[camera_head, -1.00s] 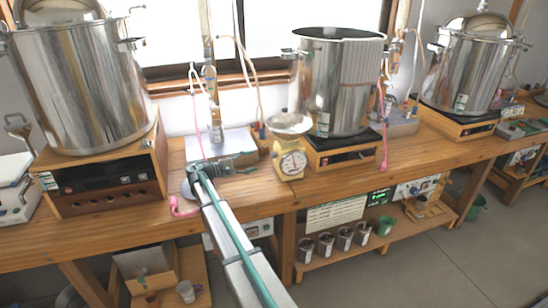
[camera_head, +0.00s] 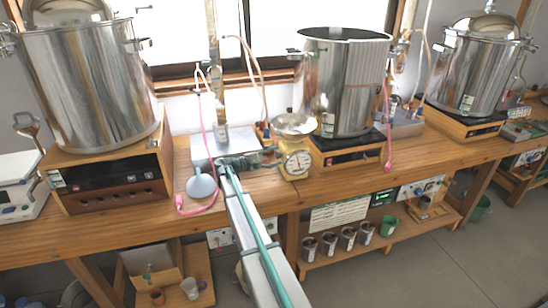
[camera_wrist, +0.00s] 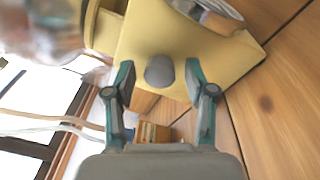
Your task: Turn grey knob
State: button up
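The grey knob (camera_wrist: 160,71) is a small rounded knob on the side of the yellow scale (camera_wrist: 137,45) in the wrist view. My gripper (camera_wrist: 159,76) is open, with one finger on each side of the knob. A gap shows between the knob and each finger. In the head view, my gripper (camera_head: 274,158) is at the left side of the yellow scale (camera_head: 295,162), which has a round dial and a pan on top. The knob cannot be made out in the head view.
A grey-blue funnel (camera_head: 201,185) and a pink-tipped hose (camera_head: 181,203) lie on the wooden bench left of my gripper. A metal box (camera_head: 222,142) stands behind it. A large steel pot (camera_head: 345,85) stands behind and right of the scale. Bare bench (camera_head: 340,181) lies to the right.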

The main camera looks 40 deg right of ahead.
grip_shut()
jog(key=shift+r+n+p, duration=0.1)
jog(key=shift+n+p, duration=0.2)
jog(key=shift+p, duration=0.05)
jog(key=n+p, duration=0.2)
jog(key=shift+r+n+p, duration=0.2)
jog(key=shift+n+p, duration=0.1)
jog(key=shift+w+f+n+g+y+p, duration=0.1)
jog(key=shift+n+g+y+p, duration=0.25)
jog(key=shift+n+p, duration=2.55)
jog(key=shift+w+n+g+y+p, duration=0.15)
jog(key=shift+n+y+p, duration=0.4)
jog(key=shift+n+p, duration=2.3)
jog(key=shift+s, duration=0.15)
